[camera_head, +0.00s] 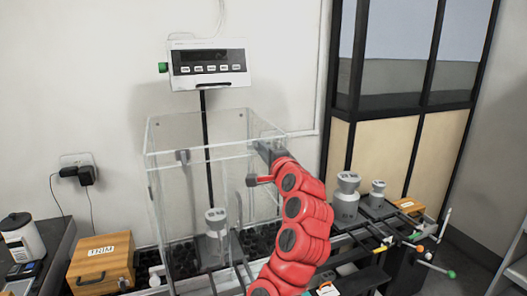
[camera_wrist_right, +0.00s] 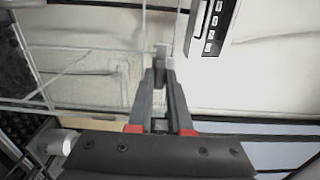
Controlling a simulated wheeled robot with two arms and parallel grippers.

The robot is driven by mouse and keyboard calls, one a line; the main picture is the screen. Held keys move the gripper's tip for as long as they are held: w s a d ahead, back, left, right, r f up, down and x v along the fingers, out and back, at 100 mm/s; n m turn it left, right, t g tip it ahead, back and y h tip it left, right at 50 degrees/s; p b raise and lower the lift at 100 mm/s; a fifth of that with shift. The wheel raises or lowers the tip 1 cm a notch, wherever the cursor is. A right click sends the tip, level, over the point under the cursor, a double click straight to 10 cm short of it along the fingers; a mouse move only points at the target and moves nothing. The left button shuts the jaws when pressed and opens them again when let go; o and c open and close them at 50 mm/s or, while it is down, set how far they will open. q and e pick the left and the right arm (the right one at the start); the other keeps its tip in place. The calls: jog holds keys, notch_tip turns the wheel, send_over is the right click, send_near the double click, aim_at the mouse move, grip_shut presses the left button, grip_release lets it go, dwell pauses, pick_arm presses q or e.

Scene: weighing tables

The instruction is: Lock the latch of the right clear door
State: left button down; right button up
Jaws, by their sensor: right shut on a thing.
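The clear box (camera_head: 165,215) stands on the bench, and its right clear door is largely hidden by my red right arm. My right gripper (camera_head: 264,152) is at the box's upper right corner. In the head view the gripper hides the latch. My left gripper is in neither view.
A grey metal weight (camera_head: 216,222) stands inside the box. A display unit (camera_head: 210,66) is above it. More weights (camera_head: 346,198) stand on the right, beside rods with coloured ends (camera_head: 418,249).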

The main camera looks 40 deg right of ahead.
grip_shut()
jog(key=shift+f+n, duration=0.15)
jog(key=shift+n, duration=0.15)
jog(key=shift+n+b, duration=6.25)
jog(key=shift+n, duration=2.45)
